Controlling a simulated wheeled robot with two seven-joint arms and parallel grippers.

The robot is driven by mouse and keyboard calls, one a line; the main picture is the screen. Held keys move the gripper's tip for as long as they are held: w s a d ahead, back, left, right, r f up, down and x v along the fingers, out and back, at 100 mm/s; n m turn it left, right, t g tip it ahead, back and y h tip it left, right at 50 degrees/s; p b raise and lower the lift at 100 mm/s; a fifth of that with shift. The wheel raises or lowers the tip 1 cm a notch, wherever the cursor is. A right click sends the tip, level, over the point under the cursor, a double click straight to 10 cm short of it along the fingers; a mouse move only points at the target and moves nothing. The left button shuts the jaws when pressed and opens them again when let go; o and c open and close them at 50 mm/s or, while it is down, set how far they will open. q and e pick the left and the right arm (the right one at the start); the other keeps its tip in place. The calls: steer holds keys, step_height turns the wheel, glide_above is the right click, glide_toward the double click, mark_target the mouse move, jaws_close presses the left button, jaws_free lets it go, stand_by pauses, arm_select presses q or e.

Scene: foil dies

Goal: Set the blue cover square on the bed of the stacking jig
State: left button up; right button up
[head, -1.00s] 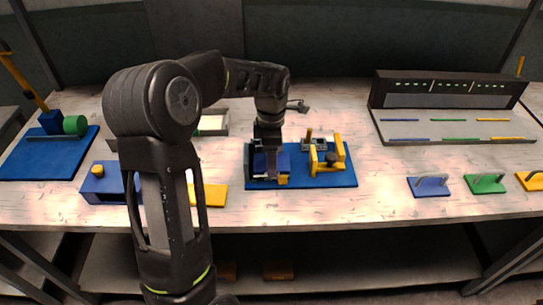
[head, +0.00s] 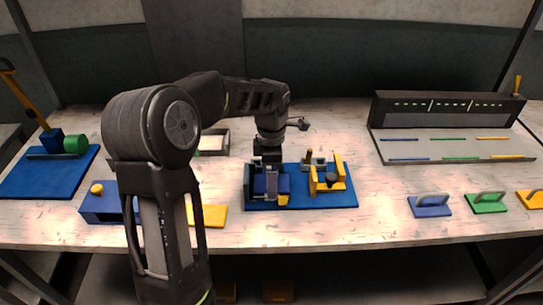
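My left gripper (head: 267,185) points down over the left part of the stacking jig, on a blue base (head: 312,202). A blue piece (head: 284,184), which looks like the blue cover, shows around and behind its fingers, low over the jig's bed. The fingers and my wrist hide much of it. I cannot tell whether the fingers grip it or whether it lies flat on the bed. A yellow corner piece (head: 283,199) shows at its front right. A yellow bracket with a dark knob (head: 330,181) stands on the base's right half. My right gripper is not in view.
Blue (head: 429,209), green (head: 486,206) and yellow (head: 535,202) handled plates lie at the right. A slotted rack (head: 450,130) stands behind them. A yellow plate (head: 209,216) and a blue box (head: 98,208) are left of the jig. Bare table lies between jig and plates.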

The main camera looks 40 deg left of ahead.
arm_select(q)
step_height(320, 180, up, 11)
steer(key=shift+b, duration=0.4)
stand_by(0.7)
